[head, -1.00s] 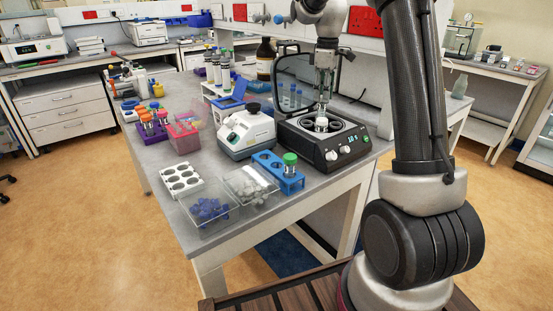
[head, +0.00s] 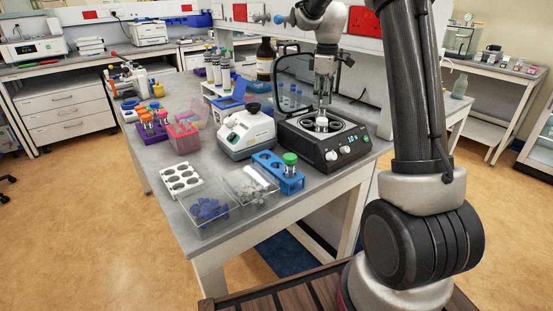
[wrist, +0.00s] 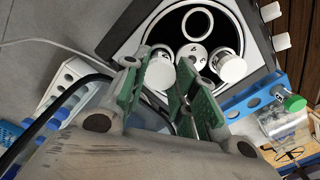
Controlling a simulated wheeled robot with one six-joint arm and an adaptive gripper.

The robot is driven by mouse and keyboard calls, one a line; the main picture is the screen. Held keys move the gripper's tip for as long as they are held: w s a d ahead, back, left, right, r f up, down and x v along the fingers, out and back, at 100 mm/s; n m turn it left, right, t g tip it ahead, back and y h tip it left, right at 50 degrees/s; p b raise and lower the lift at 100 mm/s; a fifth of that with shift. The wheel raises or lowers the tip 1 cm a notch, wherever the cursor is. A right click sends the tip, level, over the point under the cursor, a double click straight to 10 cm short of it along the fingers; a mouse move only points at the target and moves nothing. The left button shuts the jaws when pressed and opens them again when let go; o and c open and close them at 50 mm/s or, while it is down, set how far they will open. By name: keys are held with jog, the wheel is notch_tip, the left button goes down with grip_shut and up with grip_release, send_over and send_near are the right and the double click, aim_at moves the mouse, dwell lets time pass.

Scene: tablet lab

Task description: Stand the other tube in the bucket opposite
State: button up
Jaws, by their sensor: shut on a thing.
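The black centrifuge (head: 330,157) stands on the bench with its lid raised. My gripper (head: 322,108) points down into its open bowl. In the wrist view, my gripper (wrist: 160,90) has its green-padded fingers closed about a white-topped tube (wrist: 160,70). The tube's lower part is hidden, so I cannot tell how deep it sits. An open round bucket (wrist: 198,22) shows at the far side of the bowl. A white-topped piece (wrist: 229,66) sits to the right of the rotor hub (wrist: 192,58). A green-capped tube (head: 290,165) stands in the blue rack (head: 265,160).
A small white centrifuge (head: 246,133) stands left of the black one. Clear bins of blue caps (head: 208,209) and white caps (head: 250,184) and a white rack (head: 180,179) lie at the front. The raised lid (head: 292,70) is close behind my gripper.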

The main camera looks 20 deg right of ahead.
jog(key=shift+f, duration=0.95)
jog(key=o, duration=0.9)
